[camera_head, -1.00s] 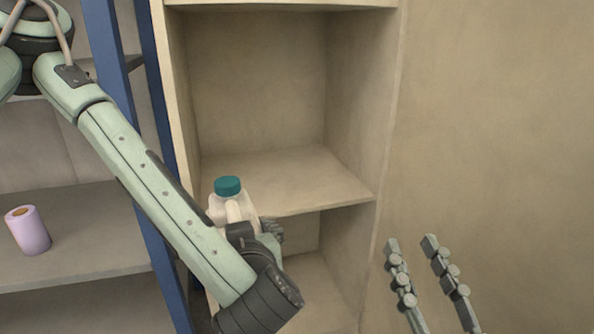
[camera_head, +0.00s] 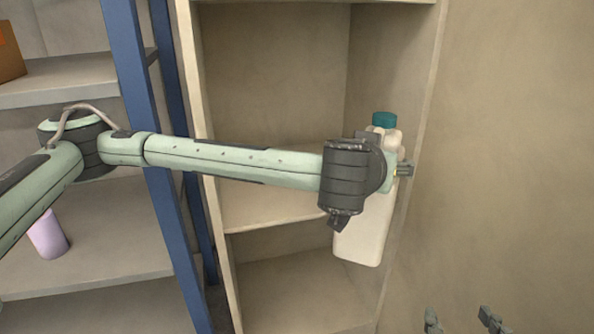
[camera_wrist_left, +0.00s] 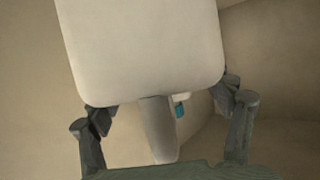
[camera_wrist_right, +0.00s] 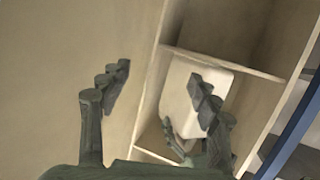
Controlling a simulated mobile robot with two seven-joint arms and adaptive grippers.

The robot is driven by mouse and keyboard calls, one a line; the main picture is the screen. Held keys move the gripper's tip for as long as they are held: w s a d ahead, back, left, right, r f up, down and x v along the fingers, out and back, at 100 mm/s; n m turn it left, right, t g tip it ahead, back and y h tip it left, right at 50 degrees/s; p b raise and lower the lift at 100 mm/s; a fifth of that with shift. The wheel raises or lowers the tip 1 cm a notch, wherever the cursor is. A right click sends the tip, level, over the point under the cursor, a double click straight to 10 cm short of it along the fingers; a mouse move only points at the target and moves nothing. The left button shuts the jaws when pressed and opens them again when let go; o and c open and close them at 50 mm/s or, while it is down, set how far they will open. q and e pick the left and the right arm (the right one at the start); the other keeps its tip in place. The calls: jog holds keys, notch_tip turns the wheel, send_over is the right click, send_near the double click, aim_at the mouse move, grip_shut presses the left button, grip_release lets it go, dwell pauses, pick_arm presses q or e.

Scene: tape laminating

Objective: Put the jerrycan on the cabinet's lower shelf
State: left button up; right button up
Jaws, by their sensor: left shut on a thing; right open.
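The jerrycan (camera_head: 362,235) is cream with a teal cap and hangs upright in front of the cabinet's right side. My left gripper (camera_head: 398,170) is shut on it near its handle. In the left wrist view the jerrycan (camera_wrist_left: 145,50) fills the space between the fingers. My right gripper (camera_head: 460,318) is open and empty at the bottom right. In the right wrist view the jerrycan (camera_wrist_right: 190,90) shows beyond the open fingers (camera_wrist_right: 160,90). The cabinet (camera_head: 215,120) is beige, and its lower shelf (camera_head: 290,290) is partly hidden by the jerrycan.
A blue-framed rack (camera_head: 130,60) stands left of the cabinet. It holds a lilac roll (camera_head: 48,238) and an orange-brown box (camera_head: 8,55). The cabinet's middle shelf (camera_head: 265,212) looks empty. A bare wall (camera_head: 510,130) is on the right.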

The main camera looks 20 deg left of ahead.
pick_arm(q)
jog(key=shift+m+h, duration=0.3)
jog(key=shift+h, duration=0.2)
jog(key=w+a+r, duration=0.2)
jog(key=w+r, duration=0.1)
jog(key=w+a+r, duration=0.1)
jog(key=r, duration=0.1)
jog(key=shift+w, duration=0.3)
jog(key=w+a+r+p, duration=0.1)
jog(key=w+a+r, duration=0.4)
jog(key=a, duration=0.2)
jog(key=w+a+f, duration=0.7)
jog(key=a+f, duration=0.1)
jog(key=f, duration=0.2)
jog(key=shift+w+a+f+m, duration=0.2)
jog(key=shift+a+f+m, duration=0.1)
jog(key=shift+a, duration=0.1)
jog(key=o, duration=1.9)
jog(key=shift+f, duration=0.15)
jog(key=shift+c, duration=0.2)
pick_arm(e)
jog(key=s+d+f+g+h, duration=0.2)
jog(key=s+d+f+g, duration=0.1)
jog(key=f, duration=0.3)
jog(key=shift+d+f+g, duration=0.2)
jog(key=shift+d+g, duration=0.1)
jog(key=shift+d, duration=0.6)
jog(key=shift+w+d, duration=0.1)
